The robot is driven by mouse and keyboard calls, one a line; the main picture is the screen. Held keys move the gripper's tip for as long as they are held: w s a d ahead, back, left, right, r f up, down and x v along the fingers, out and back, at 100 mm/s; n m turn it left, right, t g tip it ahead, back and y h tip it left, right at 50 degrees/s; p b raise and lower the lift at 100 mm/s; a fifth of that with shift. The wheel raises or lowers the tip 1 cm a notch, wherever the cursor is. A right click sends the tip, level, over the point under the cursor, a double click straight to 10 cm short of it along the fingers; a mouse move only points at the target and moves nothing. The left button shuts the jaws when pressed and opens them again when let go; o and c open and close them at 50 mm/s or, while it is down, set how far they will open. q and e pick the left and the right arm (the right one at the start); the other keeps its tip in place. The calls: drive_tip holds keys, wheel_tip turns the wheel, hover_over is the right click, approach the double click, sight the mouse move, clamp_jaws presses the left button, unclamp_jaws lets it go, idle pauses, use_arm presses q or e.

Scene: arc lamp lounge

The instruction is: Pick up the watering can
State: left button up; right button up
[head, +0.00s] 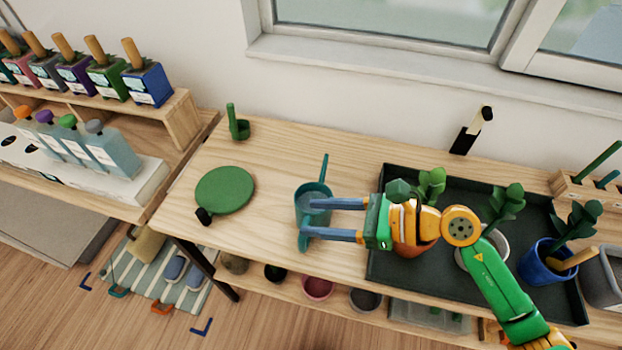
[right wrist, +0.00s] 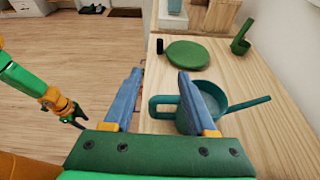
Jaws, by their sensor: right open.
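The teal watering can (head: 312,208) stands on the wooden bench, its thin spout pointing toward the wall and its handle toward the bench's front edge. My right gripper (head: 306,219) is open, its two blue fingers reaching left over the can. In the right wrist view the can's handle (right wrist: 158,112) shows between the fingers, and the right finger covers part of the can's body (right wrist: 208,100). I cannot tell whether the fingers touch it. My left gripper (right wrist: 74,117) shows small at the left of the right wrist view, away from the can; its jaws are unclear.
A green round disc (head: 225,190) lies left of the can, with a small green pot-like holder (head: 238,127) behind it. A dark tray (head: 400,270) with potted plants lies right, under my right arm. The bench between disc and can is clear.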

sight(302, 247)
drive_tip(key=shift+n, duration=0.3)
drive_tip(key=f, duration=0.2)
drive_tip(key=s+f, duration=0.1)
drive_tip(key=f, duration=0.2)
drive_tip(key=s+f, duration=0.1)
drive_tip(key=f, duration=0.2)
drive_tip(key=shift+f, duration=0.15)
drive_tip(key=x, duration=0.7)
drive_tip(key=shift+w+f+p, duration=0.25)
drive_tip(key=shift+w+p, duration=0.1)
drive_tip(key=shift+w, duration=0.05)
drive_tip(key=shift+h, duration=0.3)
drive_tip(key=shift+f, duration=0.1)
drive_tip(key=c, duration=0.4)
use_arm(q)
drive_tip(key=shift+s+r, duration=0.3)
drive_tip(key=shift+r, duration=0.05)
use_arm(e)
clamp_jaws()
drive_tip(key=shift+w, duration=0.1)
